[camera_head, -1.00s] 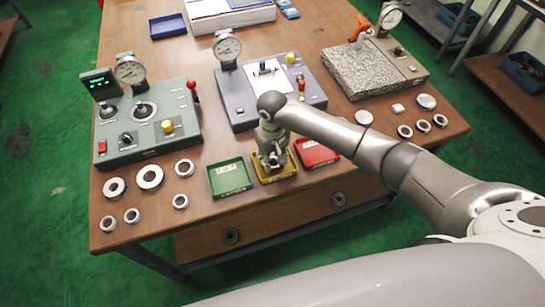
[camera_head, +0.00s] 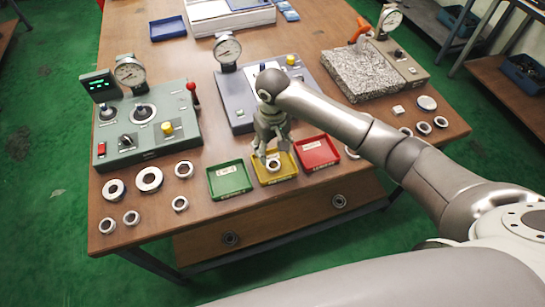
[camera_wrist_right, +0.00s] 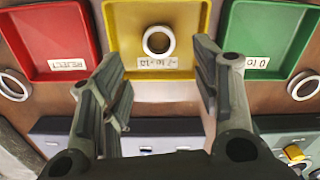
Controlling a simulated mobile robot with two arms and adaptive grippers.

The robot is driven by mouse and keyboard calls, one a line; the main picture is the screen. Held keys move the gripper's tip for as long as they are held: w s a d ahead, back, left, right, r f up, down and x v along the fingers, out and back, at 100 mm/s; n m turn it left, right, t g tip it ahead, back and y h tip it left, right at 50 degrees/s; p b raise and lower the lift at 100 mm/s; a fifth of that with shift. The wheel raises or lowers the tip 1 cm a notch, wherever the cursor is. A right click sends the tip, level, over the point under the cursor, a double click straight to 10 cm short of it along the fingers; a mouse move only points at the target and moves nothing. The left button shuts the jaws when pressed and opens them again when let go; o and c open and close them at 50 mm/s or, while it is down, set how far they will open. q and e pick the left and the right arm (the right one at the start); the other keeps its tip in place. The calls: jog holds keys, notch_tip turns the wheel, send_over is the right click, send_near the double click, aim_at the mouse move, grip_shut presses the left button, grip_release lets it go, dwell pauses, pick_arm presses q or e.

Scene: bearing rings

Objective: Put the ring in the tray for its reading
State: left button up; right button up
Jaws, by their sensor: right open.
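A metal ring (camera_head: 273,163) lies flat in the yellow tray (camera_head: 291,174), the middle of three small trays. In the right wrist view the ring (camera_wrist_right: 158,40) is near the middle of the yellow tray floor, apart from both fingers. My right gripper (camera_head: 272,148) is open and empty just above the yellow tray. Its two spread fingers (camera_wrist_right: 160,75) also show in the wrist view. The green tray (camera_head: 230,180) is to the left and the red tray (camera_head: 318,152) to the right; both look empty. The red tray's label reads REJECT. My left gripper is out of view.
Several loose rings lie left, around a larger ring (camera_head: 149,179), and more lie right. Behind the trays stand a green gauge station (camera_head: 150,140), a grey gauge station (camera_head: 235,100) and a granite block (camera_head: 362,75). My right arm crosses the table's right side.

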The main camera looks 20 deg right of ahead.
jog(key=shift+r, duration=2.8)
